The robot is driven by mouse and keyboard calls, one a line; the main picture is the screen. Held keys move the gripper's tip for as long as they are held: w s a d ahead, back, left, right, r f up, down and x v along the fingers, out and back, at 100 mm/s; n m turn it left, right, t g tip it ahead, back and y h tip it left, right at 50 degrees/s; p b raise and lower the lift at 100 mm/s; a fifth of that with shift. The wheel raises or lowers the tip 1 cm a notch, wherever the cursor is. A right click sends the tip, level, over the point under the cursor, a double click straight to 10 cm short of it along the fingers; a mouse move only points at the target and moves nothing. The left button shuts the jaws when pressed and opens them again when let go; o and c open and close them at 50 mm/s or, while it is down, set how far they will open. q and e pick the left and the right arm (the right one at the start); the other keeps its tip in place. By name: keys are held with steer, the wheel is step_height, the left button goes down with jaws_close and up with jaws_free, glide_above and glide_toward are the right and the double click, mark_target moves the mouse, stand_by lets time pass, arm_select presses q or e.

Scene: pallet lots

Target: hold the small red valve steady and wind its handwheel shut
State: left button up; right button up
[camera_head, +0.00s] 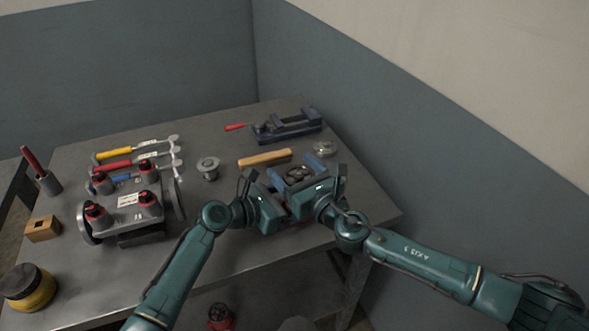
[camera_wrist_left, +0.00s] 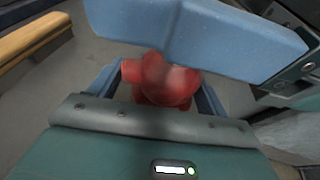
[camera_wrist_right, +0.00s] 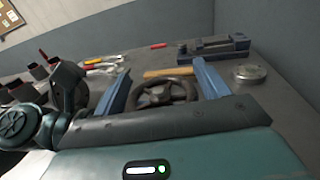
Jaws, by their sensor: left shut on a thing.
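The small red valve (camera_wrist_left: 165,82) sits between the two blue fingers of my left gripper (camera_wrist_left: 160,88), which is shut on its body. In the head view, my left gripper (camera_head: 268,210) is at the table's front right, and the valve's body is hidden. The dark handwheel (camera_wrist_right: 166,93) lies between the fingers of my right gripper (camera_wrist_right: 164,84), which stand wide apart on either side of its rim. Whether they touch the rim is unclear. The handwheel also shows in the head view (camera_head: 298,173). A right gripper finger crosses the top of the left wrist view.
A grey fixture with red-topped posts (camera_head: 123,205) stands left. Another red object (camera_head: 221,316) is below the table (camera_head: 213,240).

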steer(key=c, duration=0.7)
steer(key=shift+h, duration=0.3)
steer(key=m+t+h, duration=0.2)
steer(key=h, duration=0.1)
steer(key=shift+d+m, duration=0.1)
steer(key=shift+m, duration=0.3)
steer(key=shift+w+d+m+t+h, duration=0.1)
steer(key=shift+d+m+t+h, duration=0.15)
steer(key=shift+m+h, duration=0.85)
steer(key=shift+w+d+m+t+h, duration=0.1)
steer(key=shift+m+t+h, duration=0.35)
steer(key=shift+h, duration=1.05)
steer(key=shift+m+h, duration=0.25)
steer(key=shift+h, duration=0.05)
steer(key=o, duration=1)
steer(key=shift+c, duration=0.2)
